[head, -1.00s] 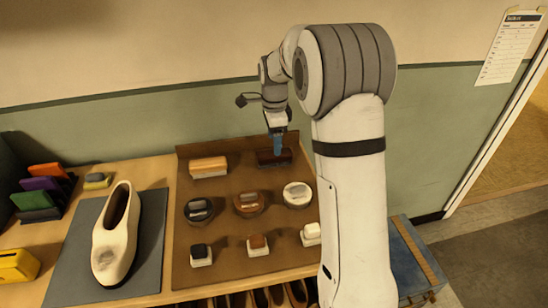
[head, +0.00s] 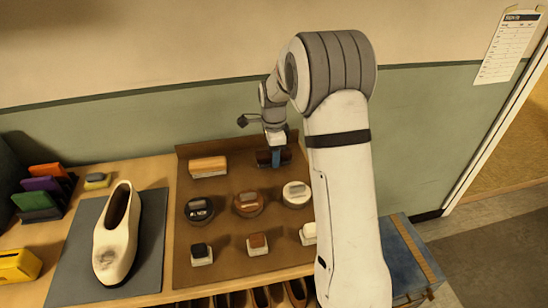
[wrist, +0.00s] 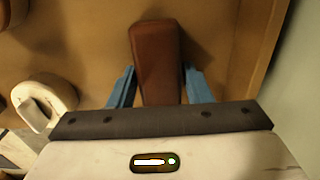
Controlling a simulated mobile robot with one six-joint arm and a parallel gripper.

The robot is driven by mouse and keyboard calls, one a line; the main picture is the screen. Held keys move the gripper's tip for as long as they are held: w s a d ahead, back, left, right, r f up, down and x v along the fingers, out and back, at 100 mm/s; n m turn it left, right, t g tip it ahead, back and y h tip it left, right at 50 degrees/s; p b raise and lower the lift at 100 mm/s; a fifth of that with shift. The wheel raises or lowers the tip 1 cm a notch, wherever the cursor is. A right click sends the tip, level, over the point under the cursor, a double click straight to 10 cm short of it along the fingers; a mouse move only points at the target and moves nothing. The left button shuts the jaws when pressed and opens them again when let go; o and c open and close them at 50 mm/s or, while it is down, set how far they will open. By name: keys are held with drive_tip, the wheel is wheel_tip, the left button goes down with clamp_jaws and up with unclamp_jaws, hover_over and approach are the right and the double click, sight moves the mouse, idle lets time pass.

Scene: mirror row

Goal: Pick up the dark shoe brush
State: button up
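The dark shoe brush (head: 264,157) lies at the back right of the brown tray (head: 228,238). In the wrist view, the dark reddish-brown brush (wrist: 158,55) runs between the two blue fingers of my gripper (wrist: 160,82). The fingers stand open, one on each side of it. A gap shows on the right side, and the left finger is close to the brush. In the head view my gripper (head: 274,155) is down at the brush and partly hides it.
A light brush with an orange top (head: 208,167) lies to the left on the tray. Several round tins and small daubers fill the tray's front. A white shoe (head: 117,235) stands on a grey mat (head: 72,265). The wall is close behind the tray.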

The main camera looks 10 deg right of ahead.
drive_tip(key=c, duration=0.7)
drive_tip(key=shift+o, duration=0.2)
wheel_tip(320, 180, up, 10)
drive_tip(key=shift+r+b, duration=0.1)
drive_tip(key=shift+b, duration=0.2)
drive_tip(key=o, duration=0.5)
drive_tip(key=c, duration=0.3)
drive_tip(key=shift+c, duration=0.2)
